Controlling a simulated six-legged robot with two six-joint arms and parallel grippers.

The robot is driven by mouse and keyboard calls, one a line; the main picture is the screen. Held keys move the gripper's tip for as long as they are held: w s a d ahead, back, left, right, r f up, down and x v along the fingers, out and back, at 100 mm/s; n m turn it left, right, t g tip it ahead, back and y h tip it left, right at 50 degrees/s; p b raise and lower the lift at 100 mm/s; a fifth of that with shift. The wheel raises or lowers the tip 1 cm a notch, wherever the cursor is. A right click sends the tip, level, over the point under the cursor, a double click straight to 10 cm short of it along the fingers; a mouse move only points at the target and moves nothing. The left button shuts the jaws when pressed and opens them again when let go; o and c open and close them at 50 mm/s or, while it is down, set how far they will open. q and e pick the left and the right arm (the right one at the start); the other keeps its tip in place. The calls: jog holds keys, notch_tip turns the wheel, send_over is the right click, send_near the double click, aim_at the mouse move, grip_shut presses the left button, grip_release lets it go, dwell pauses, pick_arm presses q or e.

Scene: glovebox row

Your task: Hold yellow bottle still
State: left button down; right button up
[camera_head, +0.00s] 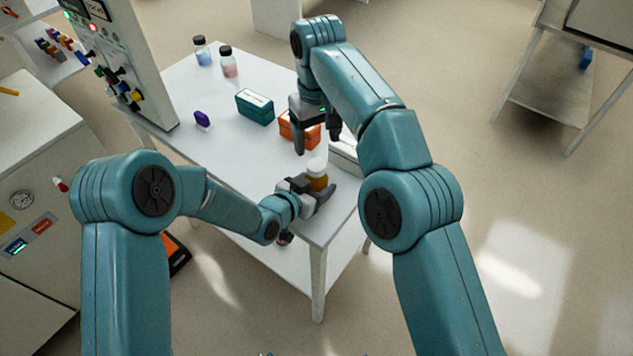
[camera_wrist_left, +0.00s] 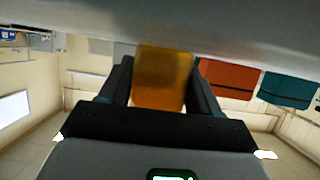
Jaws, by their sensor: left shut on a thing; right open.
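The yellow bottle (camera_head: 317,181) stands near the front corner of the white table (camera_head: 190,84), with a white cap on top. My left gripper (camera_head: 322,193) is shut on it, with a finger on each side. In the left wrist view the bottle's amber body (camera_wrist_left: 163,78) sits between the two dark fingers of the left gripper (camera_wrist_left: 160,85). My right gripper (camera_head: 318,145) is open and empty above the table, behind and above the bottle, apart from it, with its fingers pointing down.
An orange box (camera_head: 299,131) stands close behind the right gripper, with a teal box (camera_head: 254,107) farther left. A purple object (camera_head: 202,118), a blue-filled bottle (camera_head: 203,55) and a pink-filled bottle (camera_head: 228,66) stand on the table. A control panel (camera_head: 110,60) rises at its left.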

pick_arm(q)
jog(key=shift+c, duration=0.8)
grip_release()
pick_arm(e)
notch_tip(320, 180, down, 3)
jog(key=b, duration=0.2)
jog(key=shift+r+b, duration=0.15)
jog(key=shift+b, duration=0.15)
pick_arm(q)
jog(key=v, duration=1.6)
jog(key=shift+a, duration=0.15)
pick_arm(e)
jog(key=shift+w, duration=0.1)
pick_arm(q)
jog(key=shift+s, duration=0.1)
